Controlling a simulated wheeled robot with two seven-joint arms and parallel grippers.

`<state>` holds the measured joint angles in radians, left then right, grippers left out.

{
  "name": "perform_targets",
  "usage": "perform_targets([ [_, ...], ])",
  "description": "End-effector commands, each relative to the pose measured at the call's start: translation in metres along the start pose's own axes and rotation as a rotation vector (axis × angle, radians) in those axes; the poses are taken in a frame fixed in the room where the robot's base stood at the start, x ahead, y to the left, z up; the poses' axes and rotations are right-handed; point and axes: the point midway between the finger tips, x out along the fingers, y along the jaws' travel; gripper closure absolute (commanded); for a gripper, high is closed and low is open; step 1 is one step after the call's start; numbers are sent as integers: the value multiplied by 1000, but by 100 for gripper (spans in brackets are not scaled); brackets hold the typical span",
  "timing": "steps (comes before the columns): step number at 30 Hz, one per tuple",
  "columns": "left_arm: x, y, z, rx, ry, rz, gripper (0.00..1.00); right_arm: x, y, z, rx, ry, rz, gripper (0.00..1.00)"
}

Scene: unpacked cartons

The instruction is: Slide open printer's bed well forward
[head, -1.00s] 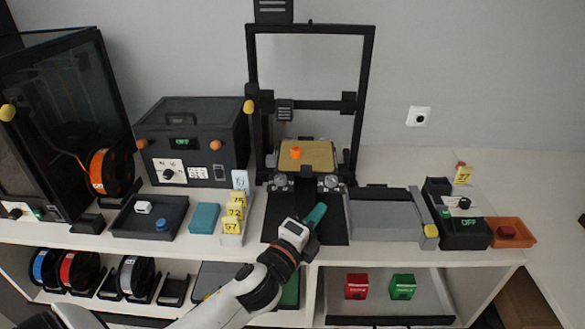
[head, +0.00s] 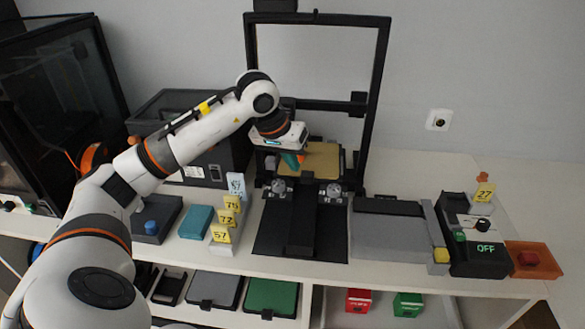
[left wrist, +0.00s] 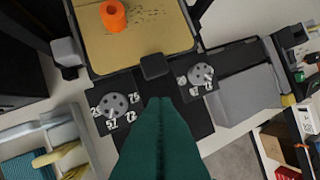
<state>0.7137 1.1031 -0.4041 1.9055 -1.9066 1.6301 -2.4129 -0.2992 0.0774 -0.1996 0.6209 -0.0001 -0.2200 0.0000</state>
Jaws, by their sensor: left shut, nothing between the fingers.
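The printer (head: 381,100) has a tall black frame and a gold bed plate (head: 322,158) set back over its black base (head: 330,235). The gold plate also fills the top of the left wrist view (left wrist: 140,45), with a small orange cylinder (left wrist: 113,15) on it. A black tab (left wrist: 155,65) sticks out at the plate's front edge. My left gripper (head: 291,162) is shut and empty, its teal fingers pointing down over the plate's left front part in the head view. In the wrist view the closed fingers (left wrist: 160,102) appear just below the tab; contact is unclear. My right gripper is out of view.
Two round knobs, left (head: 277,188) and right (head: 333,192), flank the front rail. Left are yellow number tags (head: 226,217) and a teal block (head: 196,221); right, a grey box (head: 390,231) and a black control unit (head: 475,245). The base's front is clear.

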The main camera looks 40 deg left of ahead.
Motion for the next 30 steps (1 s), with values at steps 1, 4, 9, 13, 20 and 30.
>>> perform_targets([
  [1,-10,18,4,25,-2,72,100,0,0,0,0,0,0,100],
  [4,-20,38,6,57,8,157,100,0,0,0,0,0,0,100],
  [9,-9,44,5,67,18,178,100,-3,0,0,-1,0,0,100],
  [13,14,47,5,65,20,174,100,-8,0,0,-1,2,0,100],
  [20,54,54,4,65,19,173,100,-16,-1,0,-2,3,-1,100],
  [30,77,58,5,65,13,172,100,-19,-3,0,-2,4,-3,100],
])
